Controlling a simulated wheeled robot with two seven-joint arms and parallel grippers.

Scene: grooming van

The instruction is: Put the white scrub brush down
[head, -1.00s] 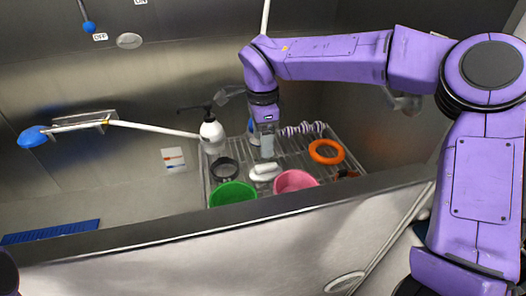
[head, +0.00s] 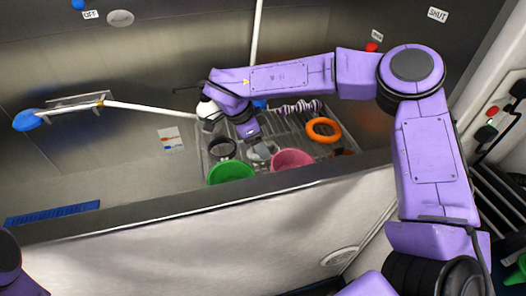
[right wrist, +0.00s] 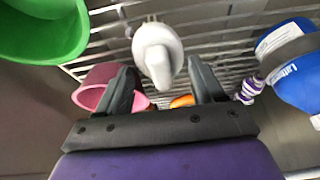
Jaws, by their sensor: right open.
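The white scrub brush (head: 264,153) lies on the wire rack (head: 291,128) between the green bowl (head: 231,171) and the pink bowl (head: 293,159); my gripper partly hides it in the head view. My right gripper (head: 256,143) is tilted and close to the brush. In the right wrist view the brush (right wrist: 158,54) shows just beyond the gap between the two spread fingers (right wrist: 162,85). My left gripper is out of view.
On the rack are also a dark ring (head: 222,148), an orange ring (head: 323,130), a striped purple-and-white thing (head: 300,107) and a blue bottle (right wrist: 292,62). The tub's front wall (head: 200,218) rises before the rack.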

